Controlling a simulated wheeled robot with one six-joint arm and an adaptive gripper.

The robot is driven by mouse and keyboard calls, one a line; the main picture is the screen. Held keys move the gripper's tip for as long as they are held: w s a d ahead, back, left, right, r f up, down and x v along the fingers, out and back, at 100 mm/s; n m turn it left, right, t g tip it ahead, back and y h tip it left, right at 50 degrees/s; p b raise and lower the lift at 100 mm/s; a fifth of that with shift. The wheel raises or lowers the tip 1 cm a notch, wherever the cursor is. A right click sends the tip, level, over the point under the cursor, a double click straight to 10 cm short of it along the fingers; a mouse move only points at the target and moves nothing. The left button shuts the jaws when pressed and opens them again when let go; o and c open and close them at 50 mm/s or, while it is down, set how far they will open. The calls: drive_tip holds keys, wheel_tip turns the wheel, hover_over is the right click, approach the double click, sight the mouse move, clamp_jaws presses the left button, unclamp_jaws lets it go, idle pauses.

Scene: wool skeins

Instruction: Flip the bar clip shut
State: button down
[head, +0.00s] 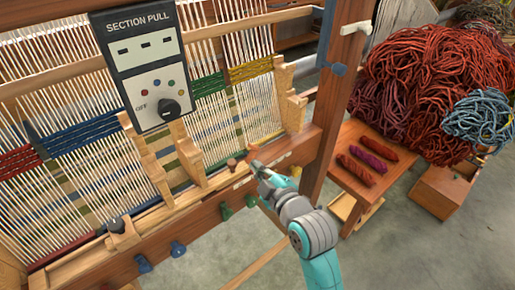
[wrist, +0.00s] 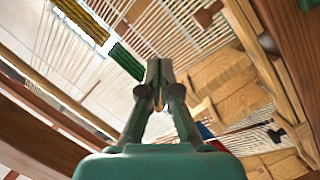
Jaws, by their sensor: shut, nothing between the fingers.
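My gripper (head: 259,168) is at the front beam (head: 210,212) of a wooden loom, near the beam's right part. In the wrist view, the gripper (wrist: 159,72) has its two fingers together with nothing between them. A small brown peg-like piece (head: 232,162) stands on the beam just left of the fingertips, apart from them. A pale strip (head: 270,162) lies on the beam close to the fingers. I cannot tell for sure which piece is the bar clip, and my gripper may hide part of it.
A "SECTION PULL" control box (head: 142,62) hangs before the warp threads. An upright post (head: 338,95) stands right of my gripper. A small table (head: 352,148) with skeins and a wool heap (head: 425,80) are at right.

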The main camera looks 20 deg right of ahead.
drive_tip(key=shift+w+d+r, duration=0.1)
drive_tip(key=shift+w+r, duration=0.05)
drive_tip(key=shift+r, duration=0.1)
hover_over(250, 154)
drive_tip(key=f+v, duration=0.1)
drive_tip(key=v, duration=0.2)
drive_tip(key=shift+a+f, duration=0.25)
drive_tip(key=shift+f, duration=0.65)
drive_tip(key=shift+a+f, duration=0.3)
drive_tip(key=shift+f, duration=0.6)
